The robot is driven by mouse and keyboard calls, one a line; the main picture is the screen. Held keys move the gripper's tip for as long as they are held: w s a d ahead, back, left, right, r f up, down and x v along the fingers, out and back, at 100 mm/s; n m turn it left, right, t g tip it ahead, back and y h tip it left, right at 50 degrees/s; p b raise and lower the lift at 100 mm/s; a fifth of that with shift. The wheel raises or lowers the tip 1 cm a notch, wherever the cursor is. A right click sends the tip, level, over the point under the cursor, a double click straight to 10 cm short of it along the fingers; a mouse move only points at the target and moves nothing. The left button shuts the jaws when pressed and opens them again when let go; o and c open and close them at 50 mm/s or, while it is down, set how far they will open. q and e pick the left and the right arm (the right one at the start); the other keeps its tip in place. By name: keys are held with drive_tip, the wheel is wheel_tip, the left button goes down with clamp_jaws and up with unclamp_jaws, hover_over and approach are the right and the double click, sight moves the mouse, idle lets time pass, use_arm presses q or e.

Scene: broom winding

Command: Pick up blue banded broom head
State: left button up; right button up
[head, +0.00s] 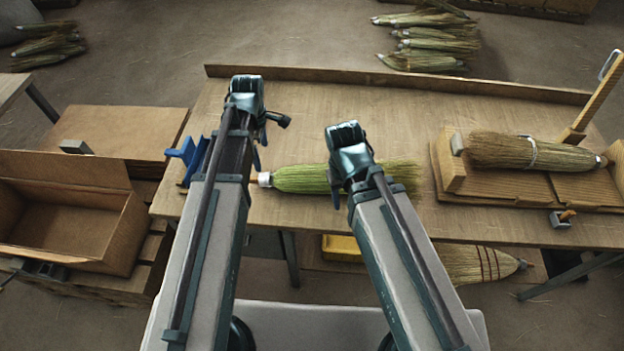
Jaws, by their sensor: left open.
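A green broom head (300,179) with a white end cap lies across the middle of the table, its cap to the left. My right forearm and wrist cover part of its bristles. I cannot see a blue band on it. My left gripper (263,143) is open and empty above the table, just behind the capped end, and apart from it as far as I can tell. My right gripper (336,188) is over the bristles and mostly hidden by its own wrist, so its jaws and any contact are unclear.
A tan broom head with a pale band (533,152) rests on a wooden fixture (453,165) at the right. A blue holder (186,155) stands at the table's left edge. A banded broom (470,264) lies below the table's front edge. An open cardboard box (65,215) stands left.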

sight(268, 175)
use_arm(q)
wheel_tip(268, 175, down, 8)
drive_tip(key=b, duration=0.6)
drive_tip(key=shift+r+b, duration=0.25)
drive_tip(key=shift+b, duration=0.1)
use_arm(e)
wheel_tip(268, 175, down, 7)
drive_tip(key=shift+f, duration=0.2)
use_arm(q)
drive_tip(key=f+b, duration=0.5)
drive_tip(key=shift+d+f, duration=0.1)
drive_tip(key=shift+d, duration=0.25)
use_arm(e)
wheel_tip(268, 175, down, 5)
drive_tip(key=shift+f, duration=0.15)
use_arm(q)
clamp_jaws()
